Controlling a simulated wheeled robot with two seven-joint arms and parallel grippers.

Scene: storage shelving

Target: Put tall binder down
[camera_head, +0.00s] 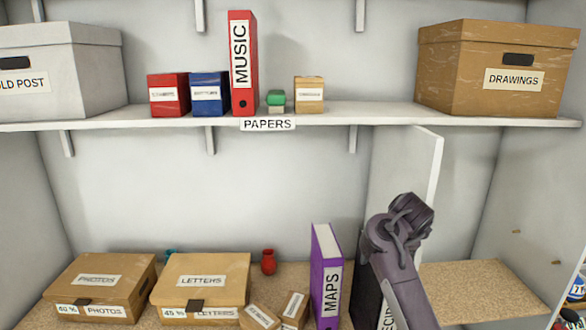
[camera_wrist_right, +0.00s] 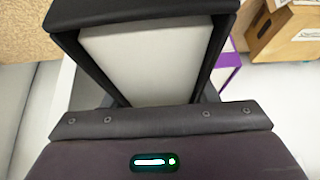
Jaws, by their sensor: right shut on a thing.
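A tall black binder (camera_head: 366,292) stands upright in the lower shelf bay, right of the purple MAPS binder (camera_head: 327,280). My right arm hides much of it, and only part of its spine label shows. In the right wrist view, the black binder (camera_wrist_right: 140,14) fills the upper middle, with its pale inside showing. My right gripper (camera_wrist_right: 150,105) is shut on it. The purple binder (camera_wrist_right: 235,62) is to its right there. Whether the black binder's base touches the shelf is hidden. My left gripper is not in view.
A white upright divider (camera_head: 405,170) stands behind my right arm. Bare lower shelf board (camera_head: 470,285) lies to the right. PHOTOS (camera_head: 100,285) and LETTERS (camera_head: 200,275) boxes sit left, with a red vase (camera_head: 268,262). The upper shelf (camera_head: 340,112) holds the red MUSIC binder (camera_head: 242,65) and boxes.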

